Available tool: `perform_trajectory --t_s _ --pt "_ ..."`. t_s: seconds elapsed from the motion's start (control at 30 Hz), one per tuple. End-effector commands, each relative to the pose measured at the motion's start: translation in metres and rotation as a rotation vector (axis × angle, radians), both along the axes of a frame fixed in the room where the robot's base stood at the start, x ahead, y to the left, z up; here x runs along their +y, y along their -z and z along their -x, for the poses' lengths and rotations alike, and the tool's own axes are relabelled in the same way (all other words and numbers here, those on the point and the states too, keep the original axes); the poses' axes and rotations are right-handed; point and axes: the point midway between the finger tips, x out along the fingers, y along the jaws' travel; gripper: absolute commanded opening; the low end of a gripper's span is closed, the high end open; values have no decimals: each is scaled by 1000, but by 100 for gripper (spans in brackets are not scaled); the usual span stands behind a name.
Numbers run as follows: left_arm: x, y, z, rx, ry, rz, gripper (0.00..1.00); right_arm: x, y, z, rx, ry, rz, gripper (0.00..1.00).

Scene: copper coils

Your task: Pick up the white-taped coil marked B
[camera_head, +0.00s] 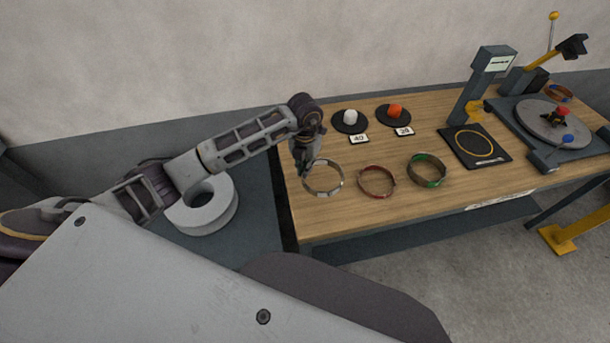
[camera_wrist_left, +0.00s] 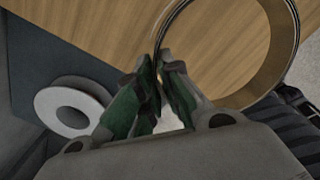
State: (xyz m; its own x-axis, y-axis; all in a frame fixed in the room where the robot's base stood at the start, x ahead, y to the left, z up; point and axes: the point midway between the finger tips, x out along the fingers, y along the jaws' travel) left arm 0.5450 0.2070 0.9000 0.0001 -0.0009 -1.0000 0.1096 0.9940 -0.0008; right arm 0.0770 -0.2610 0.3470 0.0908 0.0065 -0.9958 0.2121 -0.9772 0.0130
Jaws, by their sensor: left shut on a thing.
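The pale, white-taped coil (camera_head: 325,193) is at the left end of the wooden table, left of the red coil (camera_head: 376,193) and the green-taped coil (camera_head: 427,183). No letter on it is readable. My left gripper (camera_head: 304,172) is at its left edge, reaching down from above. In the left wrist view, the fingertips (camera_wrist_left: 163,66) are shut on the near-left part of the coil's rim (camera_wrist_left: 283,45), and the ring extends up and right from them. I cannot tell whether the coil is touching the table. My right gripper is not in view.
Black discs with a white knob (camera_head: 350,116) and an orange knob (camera_head: 395,110) stand behind, with number cards 40 and 28. A scale with a black mat (camera_head: 460,150) and a turntable (camera_head: 530,122) are at the right. A grey ring (camera_head: 226,212) lies left of the table.

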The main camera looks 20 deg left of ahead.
Motion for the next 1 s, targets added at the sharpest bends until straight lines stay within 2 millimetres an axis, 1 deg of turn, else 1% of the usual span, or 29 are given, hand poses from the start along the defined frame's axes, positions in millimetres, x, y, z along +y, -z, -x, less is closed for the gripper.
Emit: perform_trajectory --t_s 0.1,0.3,0.43,1.0 --pt "0 -15 -1 -4 1 0 0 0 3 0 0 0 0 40" --pt "0 -29 -1 -2 0 -1 0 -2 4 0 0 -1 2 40" --pt "0 -31 0 -1 0 0 0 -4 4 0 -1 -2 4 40" --pt "0 -31 0 -1 0 0 0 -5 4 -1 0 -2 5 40"
